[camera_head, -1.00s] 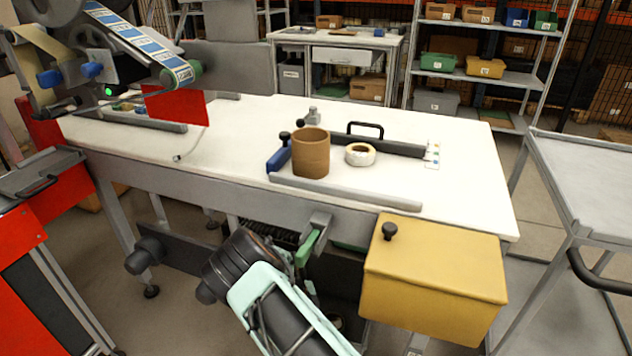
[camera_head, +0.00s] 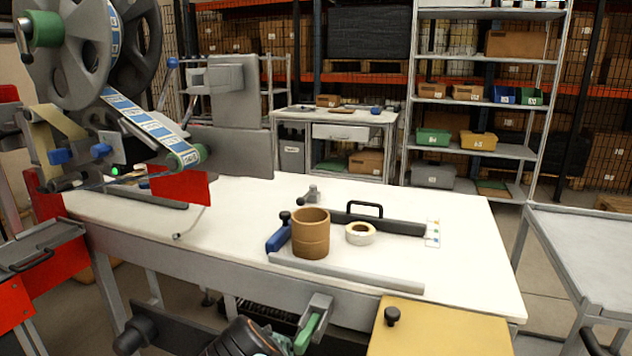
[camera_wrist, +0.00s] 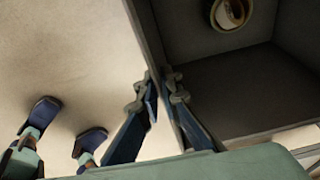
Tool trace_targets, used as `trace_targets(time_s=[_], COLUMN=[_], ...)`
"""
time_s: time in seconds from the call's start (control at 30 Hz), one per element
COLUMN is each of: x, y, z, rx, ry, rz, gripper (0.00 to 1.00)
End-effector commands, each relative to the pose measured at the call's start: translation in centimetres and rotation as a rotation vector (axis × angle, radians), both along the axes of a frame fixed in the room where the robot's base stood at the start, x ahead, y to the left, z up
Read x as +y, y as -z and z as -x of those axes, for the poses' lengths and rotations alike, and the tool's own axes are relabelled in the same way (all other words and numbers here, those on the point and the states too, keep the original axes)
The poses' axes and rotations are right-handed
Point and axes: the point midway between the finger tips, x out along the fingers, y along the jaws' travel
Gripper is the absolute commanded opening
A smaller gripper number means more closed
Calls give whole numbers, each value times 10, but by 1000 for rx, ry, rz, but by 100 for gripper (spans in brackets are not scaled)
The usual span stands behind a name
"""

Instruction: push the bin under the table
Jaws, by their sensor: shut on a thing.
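The bin (camera_wrist: 255,95) shows in the wrist view as a dark, open box, seen from above, with its near-left wall running up the middle of the picture. A round tan ring (camera_wrist: 230,12) lies inside it. My gripper (camera_wrist: 160,88) is shut on the rim of that wall, one finger on each side. In the head view the table (camera_head: 240,215) has a white top. I cannot make out the bin or my gripper there; my arm shows only at the bottom edge.
A yellow box (camera_head: 440,330) hangs at the table's front right. A brown roll (camera_head: 310,235) and a white tape roll (camera_head: 360,233) stand on top. A grey cart (camera_head: 590,250) is at the right.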

Motion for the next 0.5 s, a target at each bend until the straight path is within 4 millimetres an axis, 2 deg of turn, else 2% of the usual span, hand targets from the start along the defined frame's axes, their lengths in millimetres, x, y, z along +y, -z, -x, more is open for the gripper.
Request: trace_targets(time_s=[0.33,0.5], x=[1,-1], y=[1,1], z=[3,-2], rx=[6,6], ry=[4,5], rz=[-1,-1], gripper=[0,0])
